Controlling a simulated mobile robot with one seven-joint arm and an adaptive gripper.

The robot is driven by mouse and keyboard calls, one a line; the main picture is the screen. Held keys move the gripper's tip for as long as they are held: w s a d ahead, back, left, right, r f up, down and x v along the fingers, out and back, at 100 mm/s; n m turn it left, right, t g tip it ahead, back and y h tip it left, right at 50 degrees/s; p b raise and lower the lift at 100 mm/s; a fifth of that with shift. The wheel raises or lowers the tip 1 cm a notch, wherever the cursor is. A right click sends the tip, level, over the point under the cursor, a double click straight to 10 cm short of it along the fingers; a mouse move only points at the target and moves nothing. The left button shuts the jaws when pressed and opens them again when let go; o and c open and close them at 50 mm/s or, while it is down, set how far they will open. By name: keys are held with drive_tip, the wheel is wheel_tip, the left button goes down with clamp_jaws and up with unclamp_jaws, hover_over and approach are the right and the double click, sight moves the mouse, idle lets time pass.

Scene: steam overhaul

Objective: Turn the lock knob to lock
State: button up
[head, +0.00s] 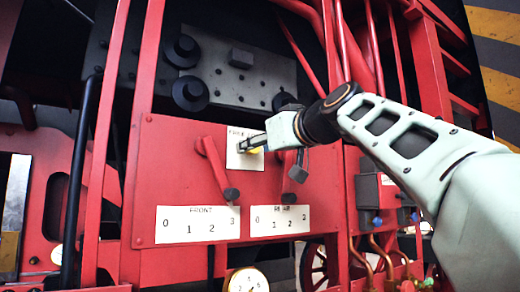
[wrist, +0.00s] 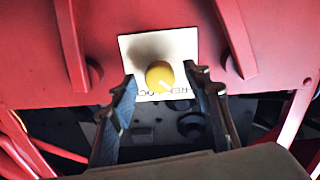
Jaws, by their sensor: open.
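The lock knob (wrist: 160,76) is a round yellow knob with a pale pointer line. It sits on a white label plate (wrist: 128,47) on a red panel, and the lettering on the plate is partly hidden. In the head view a bit of the yellow knob (head: 256,150) shows behind my gripper. My gripper (head: 245,146) is at the white plate. In the wrist view my gripper (wrist: 165,82) is open, with one finger on each side of the knob and a gap on both sides. I cannot tell how deep the fingertips reach.
Two red levers with dark ends, the left one (head: 213,165) and the right one (head: 298,172), flank the knob closely. Below are the FRONT scale (head: 198,224) and a second scale (head: 281,219). A round gauge (head: 248,282) sits lower down. Dark bolted fittings (head: 240,58) lie above.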

drive_tip(key=shift+w+a, duration=0.25)
drive_tip(key=shift+w, duration=0.15)
drive_tip(key=c, duration=1.2)
drive_tip(key=shift+o, duration=0.2)
